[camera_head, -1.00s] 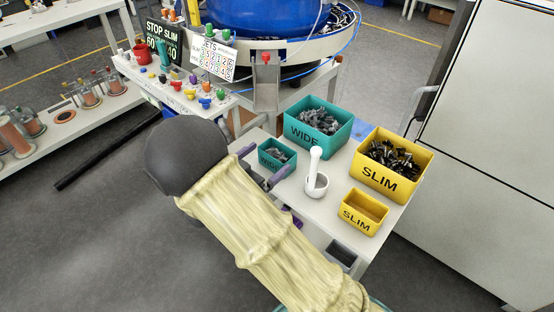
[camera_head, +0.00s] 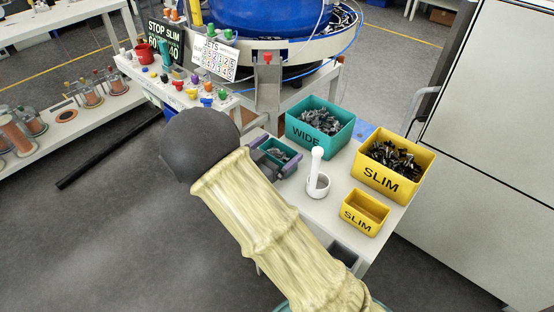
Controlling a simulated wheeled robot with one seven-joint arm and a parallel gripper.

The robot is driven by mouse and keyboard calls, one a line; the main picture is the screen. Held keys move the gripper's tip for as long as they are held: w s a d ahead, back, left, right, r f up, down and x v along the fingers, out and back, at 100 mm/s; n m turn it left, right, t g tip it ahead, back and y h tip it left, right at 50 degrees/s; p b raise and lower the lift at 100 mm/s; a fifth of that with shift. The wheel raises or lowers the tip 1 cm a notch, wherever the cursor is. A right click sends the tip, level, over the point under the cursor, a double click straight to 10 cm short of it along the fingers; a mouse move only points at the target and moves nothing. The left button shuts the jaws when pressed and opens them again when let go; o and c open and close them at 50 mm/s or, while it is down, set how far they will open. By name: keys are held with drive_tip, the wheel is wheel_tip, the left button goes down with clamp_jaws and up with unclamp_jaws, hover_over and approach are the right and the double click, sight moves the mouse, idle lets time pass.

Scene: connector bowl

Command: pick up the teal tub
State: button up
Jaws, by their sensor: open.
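A small teal tub (camera_head: 281,148) with grey parts in it stands on the white table, in front of a larger teal bin marked WIDE (camera_head: 337,138). My gripper (camera_head: 275,153) is open, with one purple-tipped finger at the tub's left side and the other at its right front. The fingers appear to straddle the tub; I cannot tell whether they touch it. The gripper and the fingers hide the tub's front and its label. My arm, in a pale sleeve with a dark round joint, covers the table's near left part.
A large yellow SLIM bin (camera_head: 409,183) and a small yellow SLIM tub (camera_head: 362,224) are farther right. A metal chute (camera_head: 267,92) hangs behind, from the blue bowl feeder.

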drive_tip(key=shift+d, duration=0.3)
drive_tip(key=shift+c, duration=0.4)
drive_tip(key=c, duration=0.6)
drive_tip(key=shift+a, duration=0.1)
drive_tip(key=shift+c, duration=0.2)
wheel_tip(320, 180, up, 10)
drive_tip(key=p, duration=0.1)
